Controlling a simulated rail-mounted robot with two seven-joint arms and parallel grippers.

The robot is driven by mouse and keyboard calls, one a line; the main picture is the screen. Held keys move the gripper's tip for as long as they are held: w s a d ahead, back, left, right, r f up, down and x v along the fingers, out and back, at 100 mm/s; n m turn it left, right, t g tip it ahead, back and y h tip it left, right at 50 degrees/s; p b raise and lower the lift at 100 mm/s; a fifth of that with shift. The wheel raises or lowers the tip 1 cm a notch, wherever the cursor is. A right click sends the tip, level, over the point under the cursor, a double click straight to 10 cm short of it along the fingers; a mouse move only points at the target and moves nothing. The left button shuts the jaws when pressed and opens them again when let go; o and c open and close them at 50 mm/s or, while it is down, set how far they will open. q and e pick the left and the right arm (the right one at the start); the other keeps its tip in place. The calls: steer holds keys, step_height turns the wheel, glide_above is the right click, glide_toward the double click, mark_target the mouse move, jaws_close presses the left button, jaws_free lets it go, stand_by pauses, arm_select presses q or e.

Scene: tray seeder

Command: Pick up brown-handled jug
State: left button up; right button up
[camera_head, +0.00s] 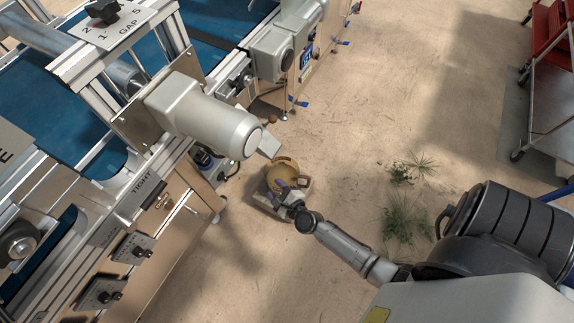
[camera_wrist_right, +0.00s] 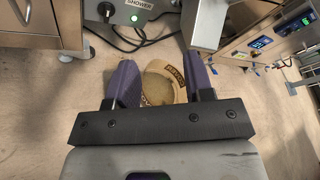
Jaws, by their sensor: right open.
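My right gripper (camera_head: 291,189) reaches down to the near side of the jug. Its purple fingers are apart in the wrist view (camera_wrist_right: 159,65), with the jug between or just beyond them. Contact cannot be made out. My left gripper is not in view.
The machine (camera_head: 207,175) with its grey motor (camera_head: 205,120) and levers stands close on the left. Green weeds (camera_head: 402,215) lie on the floor to the right. A red-shelved cart (camera_head: 550,80) stands at the far right.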

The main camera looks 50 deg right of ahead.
steer(key=s+d+f+m+g+h+b, duration=0.2)
steer(key=d+f+m+h+b, duration=0.25)
steer(key=f+m, duration=0.6)
steer(key=m+g+h+b, duration=0.5)
steer(key=m+g, duration=0.1)
steer(key=m, duration=0.1)
glide_toward(309, 183)
steer(key=shift+y, duration=0.25)
steer(key=b+x, duration=0.3)
steer(key=x, duration=0.1)
steer(key=shift+d+r, duration=0.15)
steer(key=b+x, duration=0.3)
steer(key=x, duration=0.1)
steer(key=shift+w+f, duration=0.15)
steer(key=shift+f, duration=0.05)
steer(key=shift+w+d+f, duration=0.1)
steer(key=shift+w+d, duration=0.15)
steer(key=shift+d, duration=0.2)
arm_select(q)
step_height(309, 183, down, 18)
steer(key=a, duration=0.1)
arm_select(e)
steer(key=shift+a, duration=0.1)
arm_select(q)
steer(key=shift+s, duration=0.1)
arm_select(e)
steer(key=shift+s, duration=0.1)
